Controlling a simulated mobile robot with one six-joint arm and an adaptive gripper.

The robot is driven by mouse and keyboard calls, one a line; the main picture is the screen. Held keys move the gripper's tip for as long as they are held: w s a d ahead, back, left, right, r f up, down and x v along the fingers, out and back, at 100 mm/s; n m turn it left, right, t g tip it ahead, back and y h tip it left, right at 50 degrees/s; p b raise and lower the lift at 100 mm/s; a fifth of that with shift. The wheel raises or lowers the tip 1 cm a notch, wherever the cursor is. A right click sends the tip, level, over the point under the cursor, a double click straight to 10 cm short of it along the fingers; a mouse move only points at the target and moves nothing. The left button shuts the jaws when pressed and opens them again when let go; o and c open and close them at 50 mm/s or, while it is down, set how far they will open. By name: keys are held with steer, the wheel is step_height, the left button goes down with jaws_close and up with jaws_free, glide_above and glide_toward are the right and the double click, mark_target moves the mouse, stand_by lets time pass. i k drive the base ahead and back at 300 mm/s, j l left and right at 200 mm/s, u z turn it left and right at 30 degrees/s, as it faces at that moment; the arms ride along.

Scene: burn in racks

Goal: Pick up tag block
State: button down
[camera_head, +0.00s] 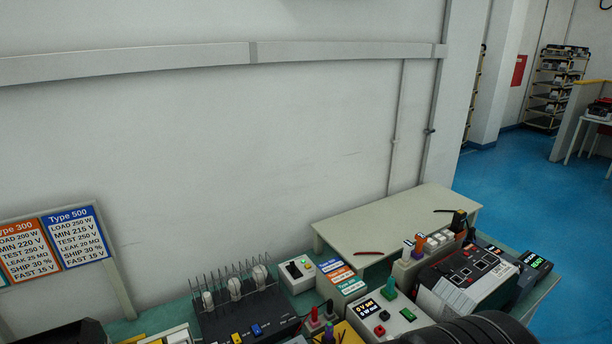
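A small block with blue, orange and white printed tags (341,277) stands on the green workbench (165,318), right of the middle. It is probably the tag block, but its print is too small to read fully. Its lower part is partly hidden by other bench items. A black ribbed rounded shape at the bottom right edge seems to be part of my arm. My gripper's fingers do not show, so I cannot see whether they hold anything.
A black wire rack with bulbs (233,285) and a white switch box (297,273) stand left of the block. A control box (393,314) and a grey-black tester (468,280) stand right. A raised beige shelf (400,222) lies behind, mostly clear. A type sign (72,240) stands left.

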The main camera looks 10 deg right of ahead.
mark_target(431, 244)
steer(key=i+l+z, duration=0.1)
steer(key=l, duration=0.3)
steer(key=i+l+z, duration=0.1)
steer(key=l, duration=0.3)
steer(key=i+l+z, duration=0.1)
steer(key=l, duration=0.3)
steer(key=i+l+z, duration=0.1)
steer(key=l, duration=0.25)
steer(key=i+l, duration=0.4)
steer(key=l, duration=0.2)
steer(key=i+l+u, duration=0.15)
steer(key=l+u, duration=0.2)
steer(key=i+l+u, duration=0.1)
steer(key=l+u, duration=0.75)
steer(key=u, duration=1.05)
steer(key=i+l, duration=0.05)
